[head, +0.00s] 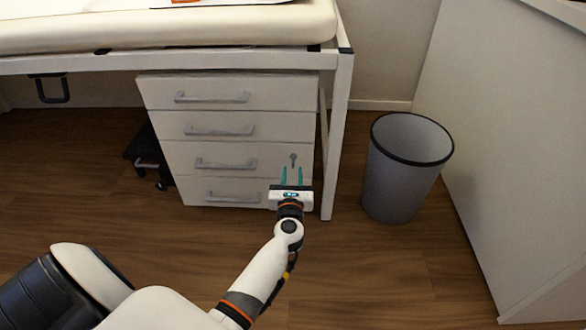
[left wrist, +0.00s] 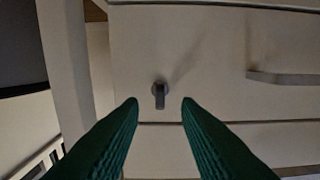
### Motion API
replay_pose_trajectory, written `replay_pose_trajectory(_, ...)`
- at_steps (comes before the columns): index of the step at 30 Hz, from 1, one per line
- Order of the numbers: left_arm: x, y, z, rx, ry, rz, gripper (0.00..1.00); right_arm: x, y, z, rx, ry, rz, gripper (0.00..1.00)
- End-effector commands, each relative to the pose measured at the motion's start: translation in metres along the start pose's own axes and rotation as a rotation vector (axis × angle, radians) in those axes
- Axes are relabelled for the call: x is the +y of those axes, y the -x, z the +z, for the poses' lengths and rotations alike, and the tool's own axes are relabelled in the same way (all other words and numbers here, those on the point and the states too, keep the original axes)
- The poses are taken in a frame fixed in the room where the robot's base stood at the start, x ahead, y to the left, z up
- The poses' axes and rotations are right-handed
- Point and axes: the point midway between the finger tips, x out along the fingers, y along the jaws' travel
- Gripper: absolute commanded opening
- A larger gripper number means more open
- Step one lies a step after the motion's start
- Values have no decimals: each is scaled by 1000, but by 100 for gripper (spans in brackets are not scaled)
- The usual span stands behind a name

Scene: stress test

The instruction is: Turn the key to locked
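A small dark key (head: 293,160) sits in the front of a white drawer cabinet (head: 290,95), near the right edge of the third drawer from the top. In the left wrist view the key (left wrist: 160,93) shows as a round head with a short bar pointing down the picture. My left gripper (head: 292,176) is in front of the cabinet, just below the key in the head view. Its green fingers are apart with nothing between them, and the key shows beyond and between the fingertips in the left wrist view. My right gripper is not in view.
The cabinet stands under a padded table (head: 180,30) whose white leg (head: 338,140) is just right of the drawers. A grey waste bin (head: 400,170) stands further right, beside a white side panel (head: 510,130). Wooden floor (head: 370,270) in front is clear.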

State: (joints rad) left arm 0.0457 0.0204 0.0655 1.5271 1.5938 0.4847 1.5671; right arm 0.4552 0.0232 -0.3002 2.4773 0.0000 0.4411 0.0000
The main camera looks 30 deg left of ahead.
Motion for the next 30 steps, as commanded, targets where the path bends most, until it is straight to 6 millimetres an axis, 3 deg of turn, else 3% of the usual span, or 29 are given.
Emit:
replay_pose_trajectory(7,0,-35,1,1,-2,2,30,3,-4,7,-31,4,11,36)
replay_pose_trajectory(19,0,-43,0,0,-2,1,30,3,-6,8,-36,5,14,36)
replay_pose_trajectory(25,0,-42,0,0,-2,1,0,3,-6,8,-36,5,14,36)
replay_pose_trajectory(30,0,-42,0,0,-3,1,0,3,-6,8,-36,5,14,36)
